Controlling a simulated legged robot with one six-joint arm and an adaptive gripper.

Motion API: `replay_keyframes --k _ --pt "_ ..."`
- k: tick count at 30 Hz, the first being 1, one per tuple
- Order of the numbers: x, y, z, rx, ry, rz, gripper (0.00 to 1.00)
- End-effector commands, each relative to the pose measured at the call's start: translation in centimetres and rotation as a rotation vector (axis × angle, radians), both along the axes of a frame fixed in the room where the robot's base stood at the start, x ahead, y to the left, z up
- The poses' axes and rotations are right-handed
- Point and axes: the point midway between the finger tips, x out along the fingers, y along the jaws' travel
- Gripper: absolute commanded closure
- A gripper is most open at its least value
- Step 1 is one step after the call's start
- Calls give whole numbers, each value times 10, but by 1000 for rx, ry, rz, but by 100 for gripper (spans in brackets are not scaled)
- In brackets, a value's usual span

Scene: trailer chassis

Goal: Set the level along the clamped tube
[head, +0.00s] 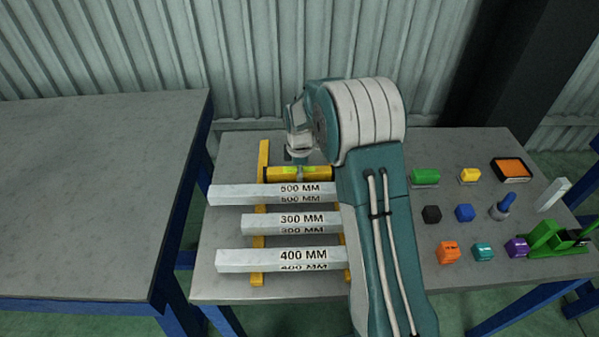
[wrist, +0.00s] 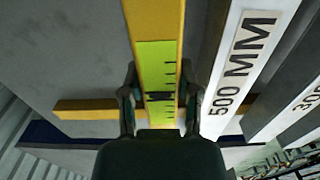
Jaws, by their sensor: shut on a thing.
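The level (head: 318,172) is a yellow bar with a lime-green marked face. It lies or hovers at the back of the yellow rack, behind the 500 MM tube (head: 232,194); I cannot tell if it still touches the rails. In the wrist view, the level (wrist: 155,22) runs between the two dark fingers of my gripper (wrist: 160,95), which are shut on its sides over the green part. My gripper is mostly hidden by my arm in the head view. At the right, a green clamp (head: 550,240) stands near a pale tube piece (head: 553,194); whether it grips that piece is unclear.
The 300 MM (head: 262,222) and 400 MM (head: 240,261) tubes lie on yellow rails (head: 263,155). Several coloured blocks, a blue-tipped tool (head: 503,206) and an orange-topped tray (head: 510,169) stand right of my arm. The grey left table (head: 95,190) is bare.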

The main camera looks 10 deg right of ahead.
Motion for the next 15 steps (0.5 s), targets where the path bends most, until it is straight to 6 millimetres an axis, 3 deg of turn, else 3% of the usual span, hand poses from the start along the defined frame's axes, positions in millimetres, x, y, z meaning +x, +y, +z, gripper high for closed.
replay_keyframes --k 6,7,8,15 --pt "0 0 0 0 -1 0 100" --pt "0 0 -1 0 0 0 53" --pt "0 0 -1 0 0 0 43" --pt "0 0 0 0 0 0 43"
